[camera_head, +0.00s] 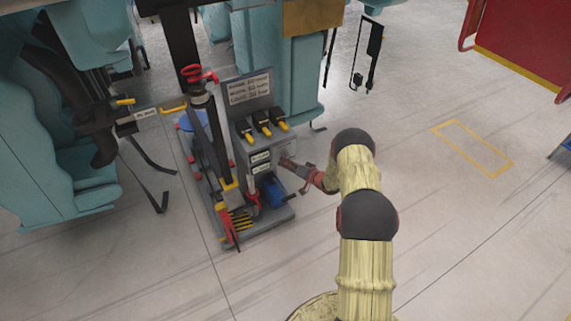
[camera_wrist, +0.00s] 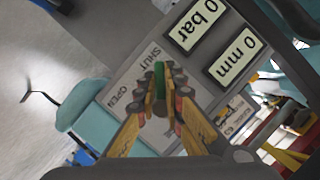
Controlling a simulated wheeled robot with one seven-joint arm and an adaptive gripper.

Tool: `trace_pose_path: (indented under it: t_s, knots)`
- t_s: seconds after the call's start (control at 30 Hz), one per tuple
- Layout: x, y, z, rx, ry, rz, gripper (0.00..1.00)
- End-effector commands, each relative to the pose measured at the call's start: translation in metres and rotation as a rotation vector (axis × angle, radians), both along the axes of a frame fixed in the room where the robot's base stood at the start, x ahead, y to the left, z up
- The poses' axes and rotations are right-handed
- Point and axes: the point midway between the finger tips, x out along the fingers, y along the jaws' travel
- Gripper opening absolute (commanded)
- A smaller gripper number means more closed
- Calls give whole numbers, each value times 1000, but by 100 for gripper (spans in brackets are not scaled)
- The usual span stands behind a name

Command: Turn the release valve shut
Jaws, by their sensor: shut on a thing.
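The release valve's green handle (camera_wrist: 159,74) shows in the wrist view between my fingertips, on a grey panel (camera_wrist: 133,75). Its visible end is beside the printed word SHUT, with OPEN printed further down and left. My gripper (camera_wrist: 164,92) is shut on this handle, and its yellow fingers hide much of it and the valve body. In the head view my gripper (camera_head: 288,163) reaches the right side of the grey pump unit (camera_head: 285,145); the handle is too small and hidden to make out there.
Two displays, 0 bar (camera_wrist: 197,23) and 0 mm (camera_wrist: 234,57), sit beside the valve. Three black levers with yellow ends (camera_head: 262,124) are on top of the unit. A blue part (camera_head: 272,190) is low in front. Teal train seats (camera_head: 75,170) stand left; open floor (camera_head: 480,220) lies right.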

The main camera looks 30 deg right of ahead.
Motion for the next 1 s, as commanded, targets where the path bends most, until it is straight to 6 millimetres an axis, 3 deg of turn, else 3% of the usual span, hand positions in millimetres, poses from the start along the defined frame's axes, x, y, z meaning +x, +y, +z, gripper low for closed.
trace_pose_path:
  t_s: [0.17,0.2,0.5,0.83,1.0]
  knots:
    - [1,-1,1,-1,-2,-2,0]
    - [1,-1,2,-1,-2,-2,11]
    - [1,-1,1,-1,-2,-1,28]
    - [-2,-1,1,-1,0,-1,28]
    - [-18,-7,7,-1,0,-3,28]
